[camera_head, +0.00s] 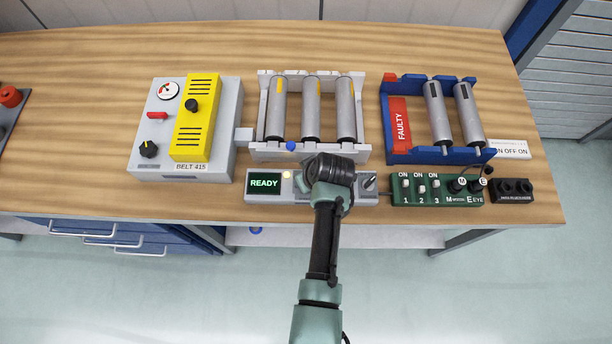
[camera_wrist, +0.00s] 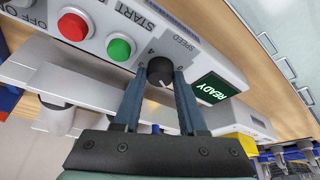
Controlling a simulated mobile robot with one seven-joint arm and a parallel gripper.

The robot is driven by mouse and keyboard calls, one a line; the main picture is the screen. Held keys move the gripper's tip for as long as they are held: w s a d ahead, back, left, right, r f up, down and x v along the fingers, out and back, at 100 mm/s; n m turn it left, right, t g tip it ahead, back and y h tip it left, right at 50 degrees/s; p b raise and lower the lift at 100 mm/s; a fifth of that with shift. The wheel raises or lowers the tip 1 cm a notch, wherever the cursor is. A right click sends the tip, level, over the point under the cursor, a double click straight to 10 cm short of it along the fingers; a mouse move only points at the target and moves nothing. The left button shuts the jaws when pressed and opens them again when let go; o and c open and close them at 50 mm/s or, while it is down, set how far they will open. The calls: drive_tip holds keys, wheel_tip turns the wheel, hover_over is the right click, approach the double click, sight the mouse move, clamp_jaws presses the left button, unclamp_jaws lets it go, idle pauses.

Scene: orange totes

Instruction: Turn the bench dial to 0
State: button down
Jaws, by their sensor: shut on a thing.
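The bench dial (camera_wrist: 161,71) is a black knob on a grey control box (camera_wrist: 230,72), under a SPEED label, seen in the wrist view. The marks 4 and 0 show beside it. A pale line on the knob faces the lower part of the picture; I cannot tell its exact setting. My gripper (camera_wrist: 159,79) has its two blue fingers shut on the dial, one on each side. In the head view my gripper (camera_head: 331,177) is over the control box (camera_head: 297,199) and hides the dial. The READY screen (camera_head: 265,184) is lit green.
Red (camera_wrist: 73,26) and green (camera_wrist: 119,48) buttons sit near the dial. A green switch box (camera_head: 436,192) stands to the right. Behind are a grey roller rack (camera_head: 266,153) and a blue FAULTY rack (camera_head: 413,156). A yellow-panelled machine (camera_head: 219,143) stands left.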

drive_tip(key=n+g+y+b, duration=0.1)
drive_tip(key=n, duration=0.2)
drive_tip(key=n+g+b, duration=0.1)
drive_tip(key=n+b, duration=0.1)
drive_tip(key=n, duration=0.1)
drive_tip(key=shift+w+d+f+n+y, duration=0.15)
drive_tip(key=shift+n+y, duration=0.15)
drive_tip(key=shift+y, duration=0.1)
drive_tip(key=n+g+b, duration=0.1)
drive_tip(key=n+b, duration=0.1)
drive_tip(key=n, duration=0.1)
drive_tip(key=shift+w, duration=0.1)
drive_tip(key=shift+n+g+b, duration=0.5)
drive_tip(key=shift+n+b, duration=0.45)
drive_tip(key=shift+n, duration=0.15)
drive_tip(key=shift+c, duration=2.3)
unclamp_jaws()
